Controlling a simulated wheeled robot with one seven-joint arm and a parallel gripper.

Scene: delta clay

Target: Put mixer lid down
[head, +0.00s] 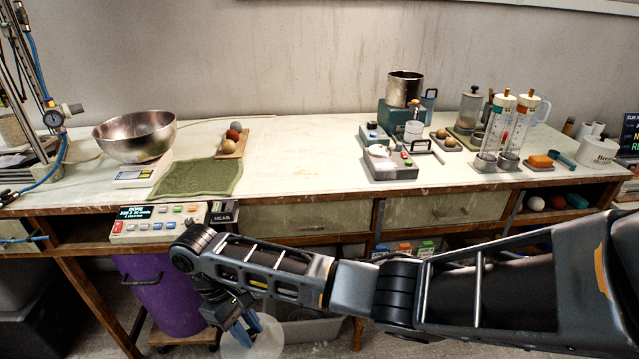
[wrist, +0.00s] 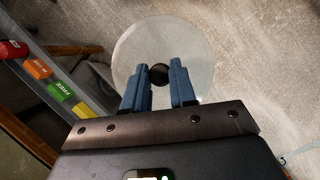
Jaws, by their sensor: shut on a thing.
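The mixer lid (wrist: 190,48) is a round, clear disc with a dark knob (wrist: 159,74) at its middle. In the wrist view my gripper (wrist: 160,80) is shut on the knob, with a blue finger on each side of it. In the head view the lid (head: 262,342) hangs below my gripper (head: 246,330), in front of the bench and lower than its top. The lid's lower edge is cut off by the bottom of the head view. The fingers hide part of the lid in the wrist view.
A purple bin (head: 165,290) stands left of my gripper, under a control panel (head: 158,222). The bench top (head: 300,165) is clear in the middle. A steel bowl (head: 135,137) and green mat (head: 198,178) sit at left; bottles and devices at right. Coloured labelled blocks (wrist: 38,68) lie left.

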